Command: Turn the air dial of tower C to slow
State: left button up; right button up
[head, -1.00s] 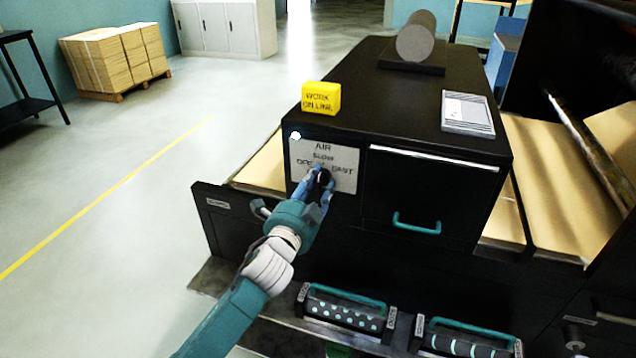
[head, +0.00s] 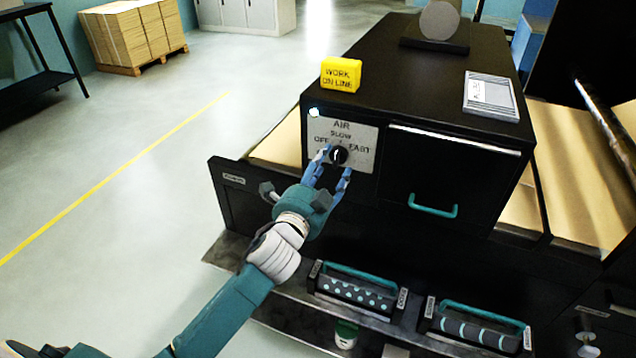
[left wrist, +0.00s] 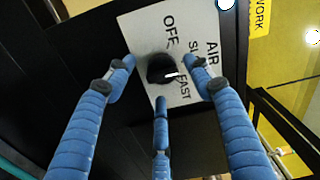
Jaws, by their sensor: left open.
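The air dial (head: 340,155) is a black round knob on a pale label plate (head: 362,136) marked AIR, OFF, SLOW and FAST, on the front of a black tower. It also shows in the left wrist view (left wrist: 160,68), where its white pointer mark seems to point toward SLOW. My left gripper (head: 335,164) is open, its blue fingers spread around the front of the dial. In the left wrist view the fingertips (left wrist: 162,75) look apart from the knob. No tower letter is readable. My right gripper is out of view.
A yellow WORK ON LINE block (head: 341,74) and a grey booklet (head: 491,95) lie on the tower top (head: 430,85). A teal drawer handle (head: 433,208) is right of the dial. Patterned rollers (head: 357,291) sit below. Open floor lies to the left.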

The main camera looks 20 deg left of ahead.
pick_arm(q)
jog(key=s, duration=0.9)
jog(key=shift+s+a, duration=0.15)
jog(key=shift+a, duration=0.15)
